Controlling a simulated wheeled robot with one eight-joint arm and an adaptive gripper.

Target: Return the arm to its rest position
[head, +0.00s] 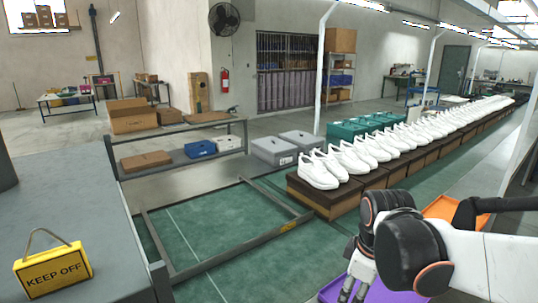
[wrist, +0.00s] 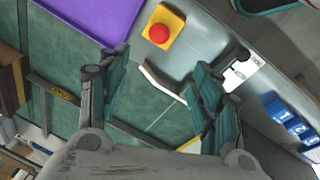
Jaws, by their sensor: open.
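My gripper (head: 354,281) hangs at the lower right of the head view, at the end of my white and black arm. In the wrist view my gripper (wrist: 155,85) has its two fingers spread wide apart, with nothing between them. It is open and empty. Beyond the fingers lie a green floor surface and a grey panel. Part of my arm hides what is behind it in the head view.
A purple tray (head: 376,292) lies close below my gripper; an orange tray (head: 443,208) is behind my arm. White shoes (head: 352,157) line a long row of brown boxes. A red button (wrist: 159,33) shows near the fingers. A yellow KEEP OFF sign (head: 53,270) stands left.

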